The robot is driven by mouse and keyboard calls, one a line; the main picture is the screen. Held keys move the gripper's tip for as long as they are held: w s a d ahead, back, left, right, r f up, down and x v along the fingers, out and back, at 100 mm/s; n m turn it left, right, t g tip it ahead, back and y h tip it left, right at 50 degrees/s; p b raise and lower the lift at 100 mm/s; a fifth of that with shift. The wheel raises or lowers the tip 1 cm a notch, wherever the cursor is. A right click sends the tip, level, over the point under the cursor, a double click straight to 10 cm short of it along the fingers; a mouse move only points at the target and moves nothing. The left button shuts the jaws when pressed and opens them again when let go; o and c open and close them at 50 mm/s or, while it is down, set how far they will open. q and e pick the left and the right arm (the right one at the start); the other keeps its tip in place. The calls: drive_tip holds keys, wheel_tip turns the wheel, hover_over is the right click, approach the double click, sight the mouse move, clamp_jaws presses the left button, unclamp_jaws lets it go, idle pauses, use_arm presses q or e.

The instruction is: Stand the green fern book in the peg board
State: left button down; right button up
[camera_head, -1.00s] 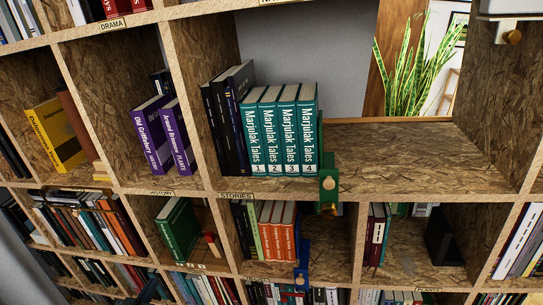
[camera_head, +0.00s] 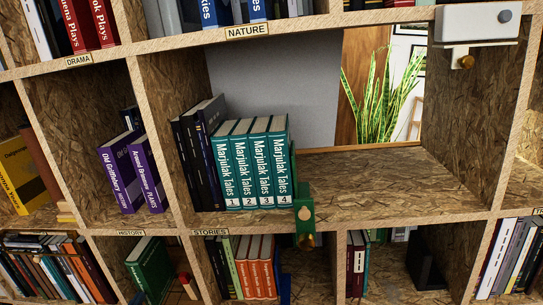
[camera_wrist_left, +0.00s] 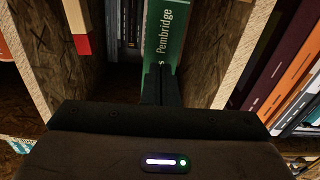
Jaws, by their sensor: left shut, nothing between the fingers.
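A green book (camera_head: 152,268) leans in the lower cubby below the HISTORY label; its lower part is cut off by the picture's bottom edge. In the left wrist view a green book with "Pembridge" on its spine (camera_wrist_left: 165,32) stands straight ahead, apparently the same one. My left gripper (camera_wrist_left: 160,88) is shut and empty, its dark fingers in front of the lower spine; I cannot tell whether they touch it. I cannot make out a fern picture or a peg board. My right gripper is not in view.
Teal Marjulak Tales books (camera_head: 250,165) stand in the cubby above, beside a green fitting with a brass knob (camera_head: 305,214). Wooden cubby walls (camera_wrist_left: 222,48) flank the gripper closely. The shelf right of the teal books (camera_head: 390,180) is bare.

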sight(149, 282)
use_arm(q)
drive_tip(key=shift+w+d+b, duration=0.15)
drive_tip(key=shift+w+b, duration=0.3)
drive_tip(key=shift+w, duration=1.15)
idle(0.3)
drive_tip(key=shift+w+d+b, duration=0.15)
drive_tip(key=shift+w+b, duration=0.65)
drive_tip(key=shift+w, duration=1.15)
drive_tip(key=shift+s, duration=0.1)
drive_tip(key=s+p, duration=0.3)
drive_tip(key=s, duration=0.6)
drive_tip(key=shift+a, duration=0.35)
